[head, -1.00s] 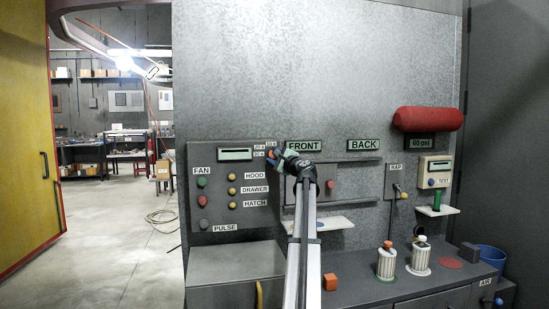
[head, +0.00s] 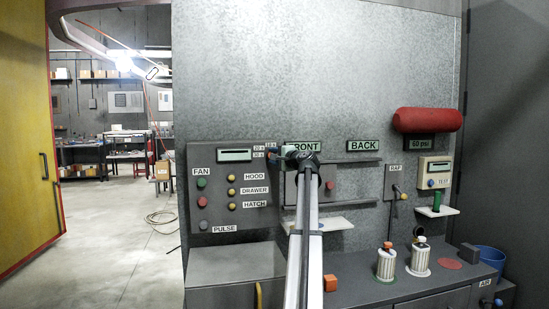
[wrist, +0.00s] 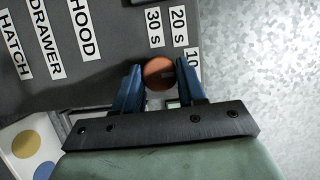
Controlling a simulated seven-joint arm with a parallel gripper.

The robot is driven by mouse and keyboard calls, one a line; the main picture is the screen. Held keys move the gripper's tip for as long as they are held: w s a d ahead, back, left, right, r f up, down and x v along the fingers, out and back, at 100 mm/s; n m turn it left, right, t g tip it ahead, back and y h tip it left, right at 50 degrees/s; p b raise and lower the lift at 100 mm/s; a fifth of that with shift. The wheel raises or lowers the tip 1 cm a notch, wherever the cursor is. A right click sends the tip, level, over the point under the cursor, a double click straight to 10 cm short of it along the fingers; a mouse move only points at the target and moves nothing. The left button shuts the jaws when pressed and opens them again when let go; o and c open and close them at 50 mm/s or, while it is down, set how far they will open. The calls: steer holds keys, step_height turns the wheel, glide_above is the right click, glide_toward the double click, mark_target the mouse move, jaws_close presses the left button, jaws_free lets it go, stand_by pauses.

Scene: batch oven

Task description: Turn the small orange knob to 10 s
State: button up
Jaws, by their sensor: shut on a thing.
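The small orange knob (wrist: 159,73) sits on the grey panel in the wrist view. My gripper (wrist: 159,78) has its blue fingers on both sides of the knob, shut on it. In the head view my gripper (head: 273,153) is at the panel's upper right and hides the knob.
The control panel (head: 225,185) carries a display and several buttons left of my gripper, labelled FAN, HOOD, DRAWER, HATCH and PULSE. The FRONT label (head: 305,146) is partly covered by my arm. A white shelf (head: 335,224) juts out below.

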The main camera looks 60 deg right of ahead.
steer(key=o, duration=1)
steer(key=shift+o, duration=0.2)
steer(key=v, duration=1.3)
steer(key=shift+s, duration=0.35)
